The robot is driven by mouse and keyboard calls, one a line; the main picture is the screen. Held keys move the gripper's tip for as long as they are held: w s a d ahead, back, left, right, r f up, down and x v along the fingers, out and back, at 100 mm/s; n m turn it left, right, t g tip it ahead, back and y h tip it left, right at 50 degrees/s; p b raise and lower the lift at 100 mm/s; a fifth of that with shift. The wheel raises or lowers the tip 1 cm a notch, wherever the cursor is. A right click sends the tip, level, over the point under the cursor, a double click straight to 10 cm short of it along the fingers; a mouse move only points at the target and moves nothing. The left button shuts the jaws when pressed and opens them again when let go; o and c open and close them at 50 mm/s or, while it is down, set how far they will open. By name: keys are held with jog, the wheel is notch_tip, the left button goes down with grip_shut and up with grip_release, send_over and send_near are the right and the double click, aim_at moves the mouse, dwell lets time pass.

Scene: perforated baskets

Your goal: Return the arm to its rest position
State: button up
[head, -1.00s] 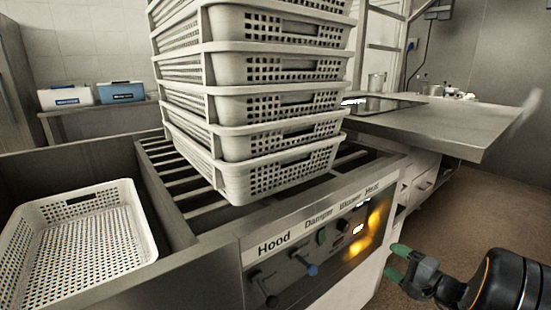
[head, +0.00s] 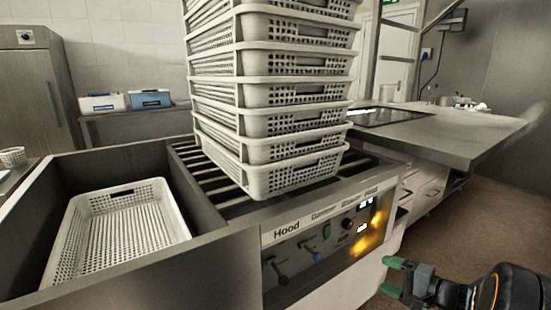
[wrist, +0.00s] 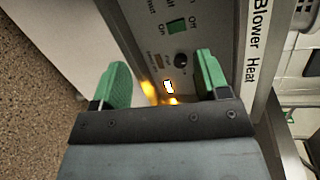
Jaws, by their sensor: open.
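My gripper (head: 393,277) is at the lower right of the head view, in front of and to the right of the control panel. In the wrist view my gripper (wrist: 162,80) shows two green fingertips spread apart with nothing between them. Beyond the fingers is the control panel (wrist: 182,42) with a green switch, a black knob and glowing orange lights. The fingers appear apart from the panel, but the exact gap is hard to tell.
A tall stack of white perforated baskets (head: 285,120) stands on the slatted rack. A single white basket (head: 125,230) sits in the metal basin (head: 215,262) at left. A steel counter (head: 440,140) is at right. Brown floor (head: 490,220) is open beside my arm.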

jog(key=s+a+r+n+g+h+p, duration=0.1)
jog(key=s+a+r+n+g+p, duration=0.25)
jog(key=a+r+p, duration=0.35)
jog(key=s+a+r+n+g+h+p, duration=0.2)
jog(key=s+a+r+g+p, duration=0.25)
jog(key=r+p, duration=0.45)
jog(key=s+r+n+h+p, duration=0.2)
jog(key=s+r+h+p, duration=0.1)
jog(key=r+p, duration=0.5)
jog(key=s+a+r+n+h+p, duration=0.1)
jog(key=s+r+n+h+p, duration=0.2)
jog(key=r+p, duration=0.5)
jog(key=shift+a+r+n+t+h+p, duration=0.35)
jog(key=shift+r+h, duration=0.45)
jog(key=shift+r, duration=0.35)
jog(key=shift+s, duration=0.1)
